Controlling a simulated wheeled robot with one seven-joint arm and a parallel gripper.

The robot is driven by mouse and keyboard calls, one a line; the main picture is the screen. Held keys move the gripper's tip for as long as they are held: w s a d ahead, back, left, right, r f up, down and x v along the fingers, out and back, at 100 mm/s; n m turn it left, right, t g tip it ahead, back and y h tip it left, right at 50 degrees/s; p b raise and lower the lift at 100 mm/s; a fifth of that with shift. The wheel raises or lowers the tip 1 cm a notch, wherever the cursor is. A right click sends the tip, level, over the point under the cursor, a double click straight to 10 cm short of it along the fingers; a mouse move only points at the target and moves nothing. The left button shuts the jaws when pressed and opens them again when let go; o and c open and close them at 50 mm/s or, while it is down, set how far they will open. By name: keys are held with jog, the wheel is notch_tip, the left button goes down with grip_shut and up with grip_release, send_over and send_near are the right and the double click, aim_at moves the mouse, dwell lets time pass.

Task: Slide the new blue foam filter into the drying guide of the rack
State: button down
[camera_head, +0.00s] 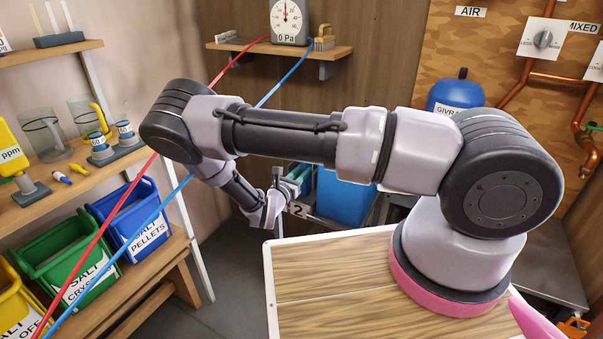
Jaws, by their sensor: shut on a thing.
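My gripper (272,206) is small and far off at the end of my arm, low behind the forearm. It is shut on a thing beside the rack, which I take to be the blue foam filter. Thin blue-green pieces (299,173) show just right of the gripper; I cannot tell the filter's edges from the rack parts there. The rack (308,214) is a grey low frame with a label ending in "2". The drying guide is too small and too covered to make out, so how the filter sits in it cannot be told.
A large blue box (342,198) stands right of the rack, partly behind my arm. Green (62,250) and blue (133,217) salt bins stand on the left shelf. A red hose (105,228) and a blue hose (150,218) cross the view. A pressure gauge (289,20) stands on the back shelf.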

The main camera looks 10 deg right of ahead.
jog(key=shift+w+d, duration=0.35)
jog(key=shift+w, duration=0.1)
jog(key=c, duration=0.6)
grip_release()
jog(key=v, duration=1)
jog(key=shift+s+a, duration=0.25)
jog(key=shift+s, duration=0.05)
jog(key=shift+r, duration=0.1)
